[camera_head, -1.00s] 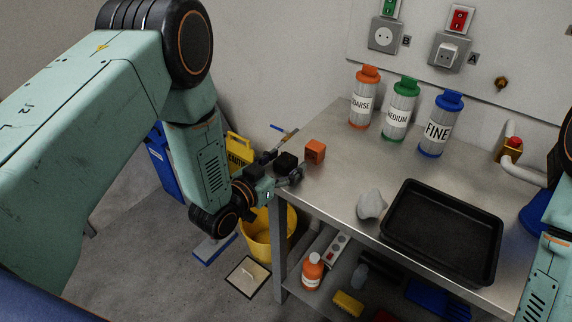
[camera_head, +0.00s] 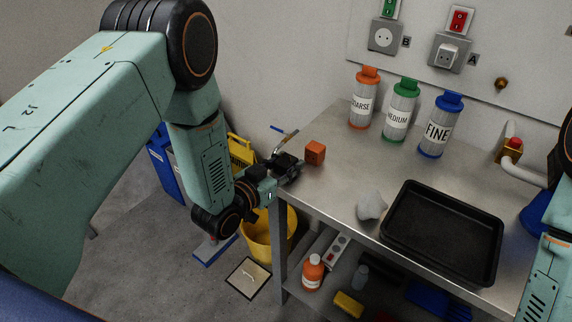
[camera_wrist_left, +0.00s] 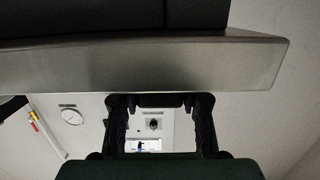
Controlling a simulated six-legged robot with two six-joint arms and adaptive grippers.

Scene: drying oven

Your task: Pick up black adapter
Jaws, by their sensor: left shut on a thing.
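The black adapter (camera_head: 287,160) is a small dark block at the near left corner of the steel table. My left gripper (camera_head: 289,169) comes in from the left and is shut on it, with its fingers around the block. Whether the adapter is clear of the table top I cannot tell. In the left wrist view the two dark fingers (camera_wrist_left: 160,125) show with the wall behind them, and the adapter cannot be made out with certainty there. My right arm shows at the right edge of the head view, but its gripper is out of view.
An orange cube (camera_head: 315,152) sits close beside the gripper on the table (camera_head: 330,185). A pale lump (camera_head: 371,205) and a black tray (camera_head: 440,232) lie to the right. Labelled bottles (camera_head: 400,110) stand at the back. A yellow bucket (camera_head: 262,240) is on the floor below.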

